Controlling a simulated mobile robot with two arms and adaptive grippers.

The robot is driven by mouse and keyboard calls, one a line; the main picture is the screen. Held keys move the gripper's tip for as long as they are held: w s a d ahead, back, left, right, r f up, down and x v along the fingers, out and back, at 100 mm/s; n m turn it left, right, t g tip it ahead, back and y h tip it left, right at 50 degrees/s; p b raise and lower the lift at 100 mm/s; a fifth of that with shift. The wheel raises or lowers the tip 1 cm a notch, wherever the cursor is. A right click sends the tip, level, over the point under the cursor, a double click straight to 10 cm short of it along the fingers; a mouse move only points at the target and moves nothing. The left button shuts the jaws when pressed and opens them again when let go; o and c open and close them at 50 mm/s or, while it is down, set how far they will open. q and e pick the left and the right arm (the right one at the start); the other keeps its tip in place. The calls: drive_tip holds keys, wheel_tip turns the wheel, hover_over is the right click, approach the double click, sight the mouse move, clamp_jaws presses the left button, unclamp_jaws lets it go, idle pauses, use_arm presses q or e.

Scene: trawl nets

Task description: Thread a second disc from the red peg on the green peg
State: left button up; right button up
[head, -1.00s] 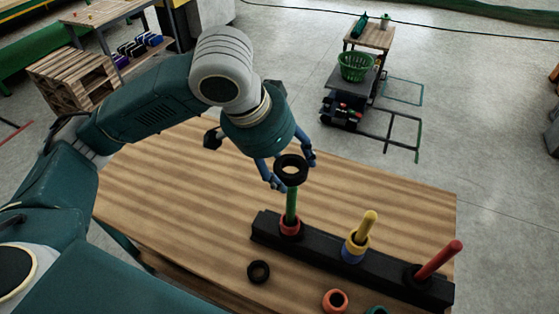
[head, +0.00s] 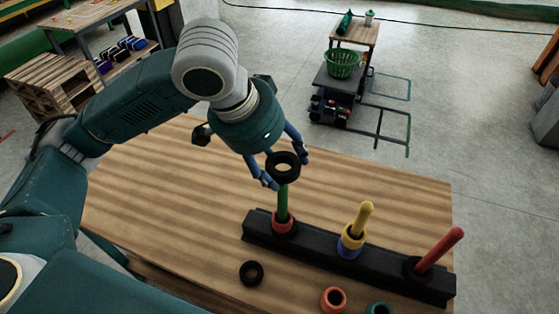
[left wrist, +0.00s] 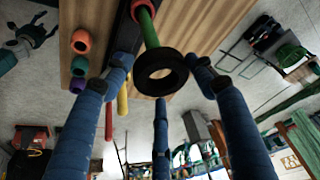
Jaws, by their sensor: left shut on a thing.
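My left gripper (head: 285,168) has its blue fingers shut on a black disc (head: 284,178), over the top of the green peg (head: 283,199). The held disc also shows in the left wrist view (left wrist: 162,88), with the green peg (left wrist: 147,27) running up to its edge. The peg's tip is hidden by the disc, and no peg shows in the hole. A red disc (head: 285,226) is around the green peg's base. The red peg (head: 441,248) stands at the right of the black stand, with a black disc (head: 413,270) around its base.
The yellow peg (head: 364,217) carries blue and yellow discs in the middle of the black stand (head: 316,250). A black disc (head: 251,273), an orange disc (head: 334,299) and a teal disc (head: 379,309) lie loose in front. The wooden table (head: 150,200) is clear at left.

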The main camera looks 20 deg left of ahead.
sight(274, 169)
use_arm(q)
drive_tip(key=shift+a+f+b, duration=0.1)
drive_tip(key=shift+f+b, duration=0.7)
drive_tip(key=shift+f, duration=0.6)
drive_tip(key=shift+f+b, duration=0.45)
drive_tip(key=shift+f, duration=0.3)
use_arm(e)
drive_tip(key=shift+s+d+f, duration=0.15)
drive_tip(key=shift+s+f, duration=0.15)
drive_tip(key=shift+f, duration=0.5)
drive_tip(key=shift+s+d+f, duration=0.15)
drive_tip(key=shift+s+f, duration=0.15)
drive_tip(key=shift+f, duration=0.45)
use_arm(q)
drive_tip(key=o, duration=1.3)
drive_tip(key=shift+r, duration=0.3)
drive_tip(key=v, duration=1.1)
drive_tip(key=shift+s+r, duration=0.1)
drive_tip(key=shift+r, duration=0.15)
use_arm(e)
drive_tip(key=shift+a, duration=0.1)
